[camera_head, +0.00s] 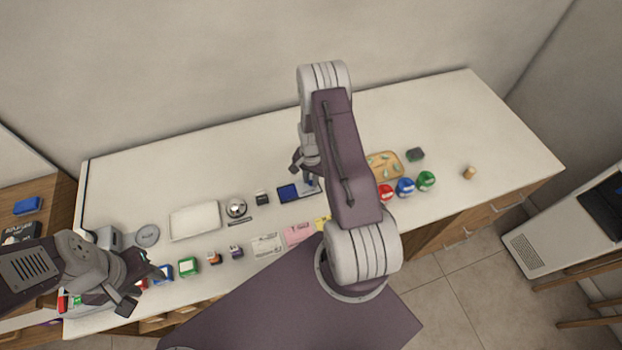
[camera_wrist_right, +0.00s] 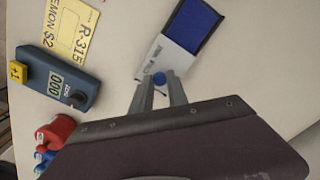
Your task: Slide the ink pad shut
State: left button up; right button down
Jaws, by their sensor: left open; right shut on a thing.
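The ink pad shows its blue inked surface (camera_wrist_right: 196,27) in the right wrist view, with a pale printed cover (camera_wrist_right: 166,60) at its lower-left end. Much of the blue is uncovered. A round blue knob (camera_wrist_right: 159,78) sits at the cover's near end, and my right gripper (camera_wrist_right: 159,84) is shut on it. In the head view the blue pad (camera_head: 288,193) lies on the counter beside my right gripper (camera_head: 309,178), partly hidden by my right arm. My left gripper (camera_head: 146,287) is open and empty at the counter's front left, away from the pad.
A blue counter device (camera_wrist_right: 60,80) and a yellow card (camera_wrist_right: 70,32) lie left of the pad in the wrist view. Red (camera_head: 385,193), blue (camera_head: 405,187) and green (camera_head: 426,181) jars stand right of my arm. A black stamp (camera_head: 262,198) stands left of the pad. The back counter is clear.

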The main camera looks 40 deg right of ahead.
jog(key=a, duration=0.2)
jog(key=w+a+b, duration=0.1)
jog(key=a, duration=0.1)
jog(key=w+a, duration=0.1)
jog(key=a, duration=0.1)
jog(key=shift+w+a, duration=0.15)
jog(key=shift+a, duration=0.2)
jog(key=shift+d, duration=0.1)
jog(key=c, duration=1.3)
grip_release()
jog(key=shift+a, duration=0.3)
jog(key=shift+d+r, duration=0.1)
